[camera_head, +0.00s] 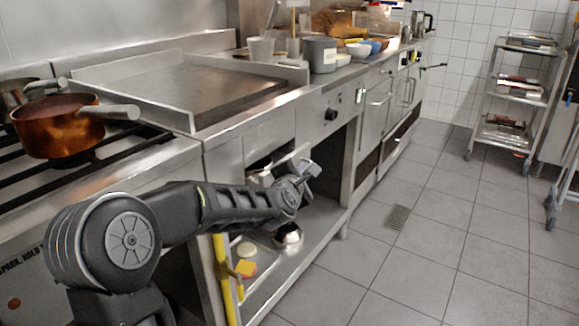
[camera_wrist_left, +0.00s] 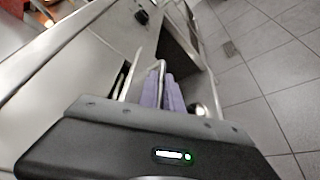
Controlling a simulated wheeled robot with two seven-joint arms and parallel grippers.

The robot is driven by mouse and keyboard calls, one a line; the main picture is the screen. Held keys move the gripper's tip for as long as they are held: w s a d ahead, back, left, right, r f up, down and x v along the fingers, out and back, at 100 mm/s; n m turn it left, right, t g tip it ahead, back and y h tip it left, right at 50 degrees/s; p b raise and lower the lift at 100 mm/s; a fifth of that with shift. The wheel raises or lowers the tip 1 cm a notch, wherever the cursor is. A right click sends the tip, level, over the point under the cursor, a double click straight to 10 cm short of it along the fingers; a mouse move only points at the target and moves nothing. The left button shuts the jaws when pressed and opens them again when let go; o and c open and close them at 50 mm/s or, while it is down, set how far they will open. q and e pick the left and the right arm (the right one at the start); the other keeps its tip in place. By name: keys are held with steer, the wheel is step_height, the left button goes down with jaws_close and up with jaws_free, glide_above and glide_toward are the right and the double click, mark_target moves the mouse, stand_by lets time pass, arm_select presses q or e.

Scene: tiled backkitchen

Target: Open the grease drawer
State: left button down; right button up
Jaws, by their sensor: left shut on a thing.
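The grease drawer (camera_head: 291,160) is in the front of the counter below the griddle (camera_head: 190,88). Its front stands out from the counter face, with a dark gap behind it. My left gripper (camera_head: 306,177) is at the drawer's front, partly hidden by my own wrist. In the left wrist view, the pale fingers of my left gripper (camera_wrist_left: 164,90) are closed around the upright bar handle (camera_wrist_left: 161,70) of the drawer. A dark slot shows beside the drawer front (camera_wrist_left: 134,78). My right gripper is in neither view.
A copper pan (camera_head: 55,126) sits on the stove at left. An open shelf below the drawer holds a metal bowl (camera_head: 288,235). A wheeled rack (camera_head: 510,98) stands at the back right. The tiled floor (camera_head: 420,230) in front of the counter is clear.

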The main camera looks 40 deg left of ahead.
arm_select(q)
steer(key=d, duration=1.2)
steer(key=shift+p, duration=0.3)
steer(key=shift+w, duration=0.1)
steer(key=c, duration=1.8)
jaws_free()
steer(key=p+v, duration=0.1)
steer(key=v, duration=0.6)
steer(key=shift+s, duration=0.35)
steer(key=shift+r, duration=0.1)
